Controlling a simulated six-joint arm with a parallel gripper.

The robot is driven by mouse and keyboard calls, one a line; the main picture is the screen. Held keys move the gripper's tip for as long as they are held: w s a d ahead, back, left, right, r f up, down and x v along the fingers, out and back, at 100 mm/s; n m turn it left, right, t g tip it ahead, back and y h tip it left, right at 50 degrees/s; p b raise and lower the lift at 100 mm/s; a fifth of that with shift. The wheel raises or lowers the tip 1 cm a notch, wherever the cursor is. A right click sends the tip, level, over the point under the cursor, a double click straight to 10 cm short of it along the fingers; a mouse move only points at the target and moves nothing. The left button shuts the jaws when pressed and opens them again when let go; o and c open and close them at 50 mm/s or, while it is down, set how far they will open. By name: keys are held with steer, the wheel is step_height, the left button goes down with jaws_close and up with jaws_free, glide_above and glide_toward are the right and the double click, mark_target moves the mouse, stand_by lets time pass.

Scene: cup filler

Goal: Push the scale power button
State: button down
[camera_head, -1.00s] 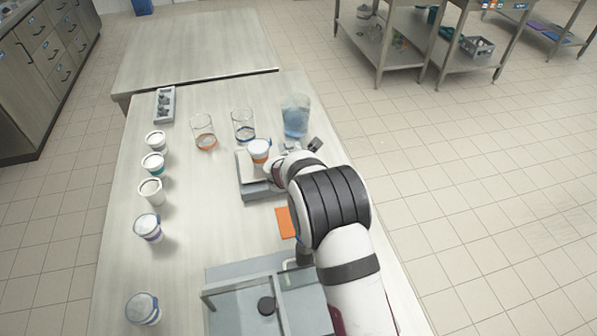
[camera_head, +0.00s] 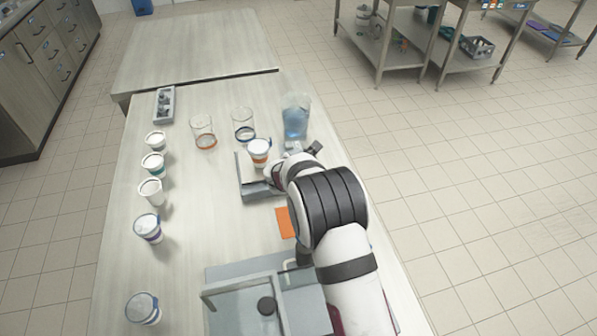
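The scale (camera_head: 247,178) is a flat grey device on the table, partly covered by my arm. A white cup with an orange band (camera_head: 259,151) stands on or just over its far part; I cannot tell which. The scale's power button cannot be made out. My arm reaches in from the lower right, and its end is over the right side of the scale.
Two glass beakers (camera_head: 203,132) and a jug of blue liquid (camera_head: 296,117) stand behind the scale. A glass-walled box (camera_head: 240,302) is in front, an orange pad (camera_head: 285,222) beside my arm. The table between cups and scale is clear.

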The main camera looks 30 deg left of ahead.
steer(key=shift+f, duration=0.15)
stand_by(0.5)
steer(key=shift+r, duration=3.65)
